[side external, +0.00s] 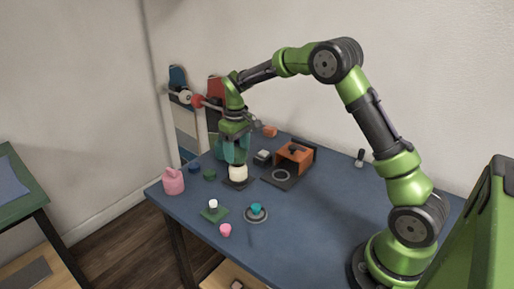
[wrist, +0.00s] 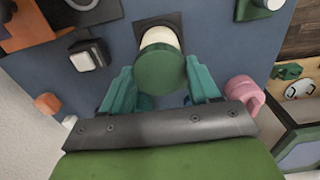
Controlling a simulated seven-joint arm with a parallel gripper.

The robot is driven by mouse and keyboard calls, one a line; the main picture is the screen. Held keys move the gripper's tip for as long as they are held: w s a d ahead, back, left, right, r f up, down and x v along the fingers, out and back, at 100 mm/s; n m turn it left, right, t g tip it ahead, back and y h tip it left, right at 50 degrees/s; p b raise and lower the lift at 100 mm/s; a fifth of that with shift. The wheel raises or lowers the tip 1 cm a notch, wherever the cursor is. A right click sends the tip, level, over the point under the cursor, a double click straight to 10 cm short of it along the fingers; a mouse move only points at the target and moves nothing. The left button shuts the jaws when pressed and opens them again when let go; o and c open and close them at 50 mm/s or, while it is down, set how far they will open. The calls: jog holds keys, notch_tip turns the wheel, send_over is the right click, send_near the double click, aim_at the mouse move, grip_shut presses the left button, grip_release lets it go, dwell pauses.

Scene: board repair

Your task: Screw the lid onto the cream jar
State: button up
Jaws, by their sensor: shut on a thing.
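The cream jar (side external: 238,173) stands upright on a dark square base on the blue table; its body also shows in the wrist view (wrist: 158,37). The round green lid (wrist: 161,68) is between the teal fingers of my gripper (wrist: 160,82), which is shut on it. In the wrist view the lid overlaps the jar's near part. I cannot tell whether the lid touches the jar's rim.
A pink container (side external: 173,181) stands at the left. An orange and black fixture (side external: 293,157) and a small dark block with a light top (side external: 262,157) are close to the jar's right. The table's right is mostly clear.

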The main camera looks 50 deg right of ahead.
jog(key=shift+f, duration=1.35)
dwell(1.5)
dwell(0.4)
jog(key=o, duration=1.1)
jog(key=c, duration=1.1)
jog(key=m, duration=0.6)
jog(key=shift+m, duration=0.3)
jog(key=m, duration=0.6)
jog(key=shift+f, duration=0.1)
jog(key=o, duration=1.2)
jog(key=shift+o, duration=0.2)
